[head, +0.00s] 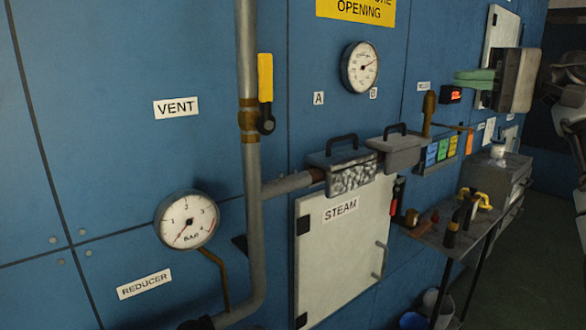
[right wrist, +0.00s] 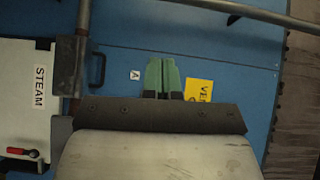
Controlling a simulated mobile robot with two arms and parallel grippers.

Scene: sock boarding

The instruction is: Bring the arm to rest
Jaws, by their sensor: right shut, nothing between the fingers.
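My right gripper (head: 461,79) is at the upper right of the head view, in front of the blue wall. Its green fingers point left and lie together, with nothing between them. In the right wrist view the green fingertips (right wrist: 161,62) also lie side by side, shut and empty, with the blue wall behind them. Part of my right arm (head: 570,95) shows at the right edge of the head view. My left gripper is in neither view.
The blue wall (head: 110,60) carries a vertical pipe (head: 247,60), a yellow-handled valve (head: 265,78), two round gauges and a white STEAM door (head: 335,255). A bench (head: 440,232) with tools stands at right, with buckets (head: 437,300) below. Dark floor (head: 540,260) is clear at lower right.

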